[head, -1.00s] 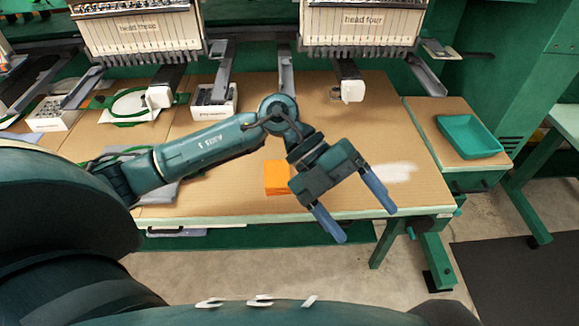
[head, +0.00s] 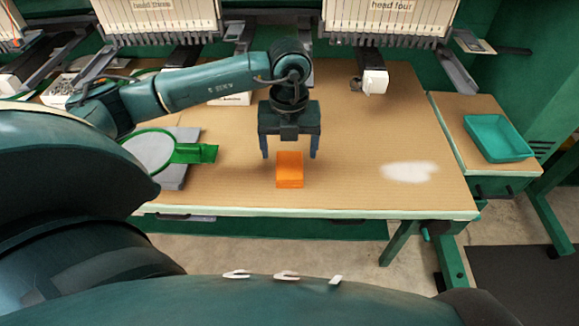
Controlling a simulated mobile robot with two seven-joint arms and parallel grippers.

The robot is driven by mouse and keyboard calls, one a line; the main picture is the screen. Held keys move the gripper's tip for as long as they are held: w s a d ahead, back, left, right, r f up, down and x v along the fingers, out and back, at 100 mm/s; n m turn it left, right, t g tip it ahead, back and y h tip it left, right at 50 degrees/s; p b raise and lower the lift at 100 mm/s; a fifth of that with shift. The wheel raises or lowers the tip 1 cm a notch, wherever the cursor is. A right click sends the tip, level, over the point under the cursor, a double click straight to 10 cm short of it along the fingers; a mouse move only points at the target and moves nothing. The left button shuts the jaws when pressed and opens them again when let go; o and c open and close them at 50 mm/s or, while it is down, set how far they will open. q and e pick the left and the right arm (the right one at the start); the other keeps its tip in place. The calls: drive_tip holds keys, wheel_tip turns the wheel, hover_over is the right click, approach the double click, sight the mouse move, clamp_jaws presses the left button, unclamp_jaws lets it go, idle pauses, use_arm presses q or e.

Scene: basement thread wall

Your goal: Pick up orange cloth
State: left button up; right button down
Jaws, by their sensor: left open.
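The orange cloth (head: 290,171) is a small folded block lying on the brown tabletop near its front edge. My left gripper (head: 290,155) points down over it in the head view. Its two blue fingers are apart, one to the left of the cloth and one to the right. The gripper is open and empty. I cannot tell how high the fingertips are above the table. My right gripper is not in view.
A green hoop (head: 150,150) on grey cloth lies left of the orange cloth. A white patch (head: 409,172) marks the table to the right. A teal tray (head: 498,138) sits on the side table. Embroidery heads (head: 374,20) hang at the back.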

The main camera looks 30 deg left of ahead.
sight(289, 164)
use_arm(q)
wheel_tip(289, 164, down, 5)
drive_tip(key=shift+f+p, duration=0.1)
drive_tip(key=shift+p, duration=0.2)
drive_tip(key=shift+c, duration=0.2)
drive_tip(key=c, duration=1)
wheel_tip(289, 164, up, 10)
drive_tip(key=shift+r, duration=0.1)
drive_tip(key=o, duration=0.4)
drive_tip(key=c, duration=0.3)
